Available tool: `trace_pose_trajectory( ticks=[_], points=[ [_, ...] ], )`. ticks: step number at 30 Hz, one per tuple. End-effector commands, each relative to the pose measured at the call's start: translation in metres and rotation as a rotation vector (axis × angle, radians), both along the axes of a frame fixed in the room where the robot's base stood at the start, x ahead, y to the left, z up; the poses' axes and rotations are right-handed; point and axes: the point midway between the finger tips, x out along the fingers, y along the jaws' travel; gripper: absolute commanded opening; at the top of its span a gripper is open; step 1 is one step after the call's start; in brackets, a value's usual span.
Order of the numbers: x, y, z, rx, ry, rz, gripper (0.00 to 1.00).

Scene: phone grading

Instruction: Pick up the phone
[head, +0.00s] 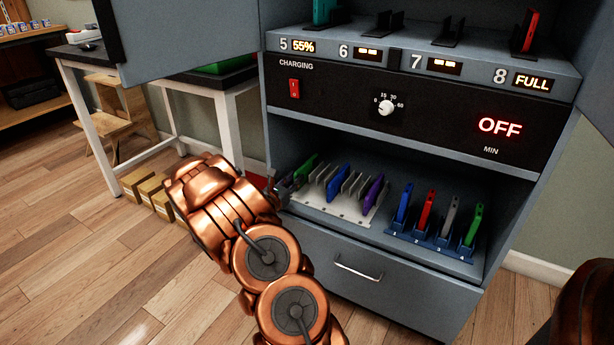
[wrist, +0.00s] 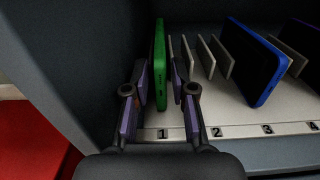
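A green phone (wrist: 160,65) stands upright on edge in slot 1 of the white rack (wrist: 190,123), at the left end. In the wrist view my gripper (wrist: 160,100) is open, with one finger on each side of the green phone. Narrow gaps seem to show between fingers and phone. In the head view the same green phone (head: 305,168) stands at the left of the lower shelf, and my copper arm hides most of the gripper. A blue phone (wrist: 254,62) stands further right in the rack; it also shows in the head view (head: 337,181).
A purple phone (head: 373,192) stands at the rack's right. A blue numbered stand (head: 428,241) holds several coloured phones. The cabinet's side wall (wrist: 75,60) is close to the gripper's left. The charging panel (head: 440,110) above reads OFF; a drawer (head: 360,285) is shut below.

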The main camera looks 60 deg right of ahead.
Motion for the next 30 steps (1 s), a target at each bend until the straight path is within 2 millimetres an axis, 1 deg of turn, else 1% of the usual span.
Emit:
trace_pose_trajectory(
  ticks=[1, 3, 11, 15, 19, 23, 30],
  points=[
    [-0.001, -0.008, -0.002, 0.0, -0.001, -0.004, 0.25],
    [-0.001, -0.014, -0.001, -0.001, 0.0, -0.002, 0.25],
    [0.001, -0.03, -0.002, 0.0, -0.001, -0.002, 0.25],
    [0.001, -0.05, -0.003, 0.0, -0.004, -0.003, 0.25],
    [0.002, -0.064, -0.003, 0.001, 0.0, -0.002, 0.25],
    [0.002, -0.072, -0.001, 0.0, 0.002, -0.001, 0.25],
    [0.002, -0.072, 0.0, -0.001, 0.002, 0.0, 0.24]
  ],
)
